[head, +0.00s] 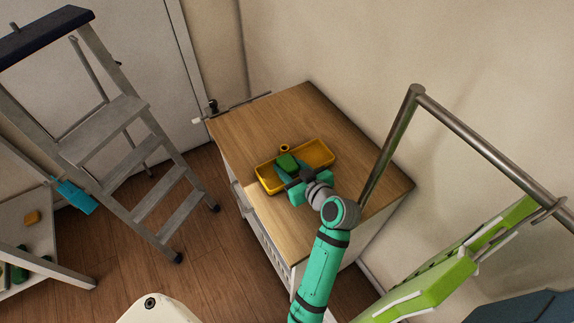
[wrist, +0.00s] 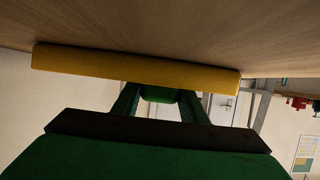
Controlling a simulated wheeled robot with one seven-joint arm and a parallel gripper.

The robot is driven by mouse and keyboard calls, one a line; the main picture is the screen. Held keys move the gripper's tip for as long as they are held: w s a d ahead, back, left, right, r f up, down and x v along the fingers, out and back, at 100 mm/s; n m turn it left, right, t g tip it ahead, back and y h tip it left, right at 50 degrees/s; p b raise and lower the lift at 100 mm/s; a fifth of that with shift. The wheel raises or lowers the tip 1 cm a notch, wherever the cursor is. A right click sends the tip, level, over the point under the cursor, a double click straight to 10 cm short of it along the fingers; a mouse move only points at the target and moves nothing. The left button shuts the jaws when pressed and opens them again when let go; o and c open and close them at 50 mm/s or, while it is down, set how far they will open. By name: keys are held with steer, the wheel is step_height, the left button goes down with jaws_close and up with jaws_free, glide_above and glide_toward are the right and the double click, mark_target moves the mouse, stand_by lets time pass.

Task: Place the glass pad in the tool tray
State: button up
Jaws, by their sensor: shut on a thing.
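The yellow tool tray (head: 318,152) lies on the wooden top of a cabinet. Its side wall spans the wrist view (wrist: 130,67). A green block, which I take as the glass pad (head: 287,161), shows over the tray's left-middle part. My gripper (head: 290,171) reaches over the tray's near edge and is shut on the pad. In the wrist view, the pad (wrist: 158,95) sits between my two dark green fingers, partly behind the tray wall. I cannot tell whether the pad touches the tray floor.
A small orange ring-like thing (head: 285,148) stands on the cabinet top (head: 290,105) behind the tray. A metal rail (head: 480,145) rises at the right. A stepladder (head: 105,130) stands left of the cabinet. The cabinet top's far part is clear.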

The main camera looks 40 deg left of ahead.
steer(key=o, duration=1)
steer(key=shift+o, duration=0.3)
steer(key=shift+s+a, duration=0.1)
steer(key=v, duration=1)
steer(key=shift+r, duration=0.25)
steer(key=shift+v, duration=0.9)
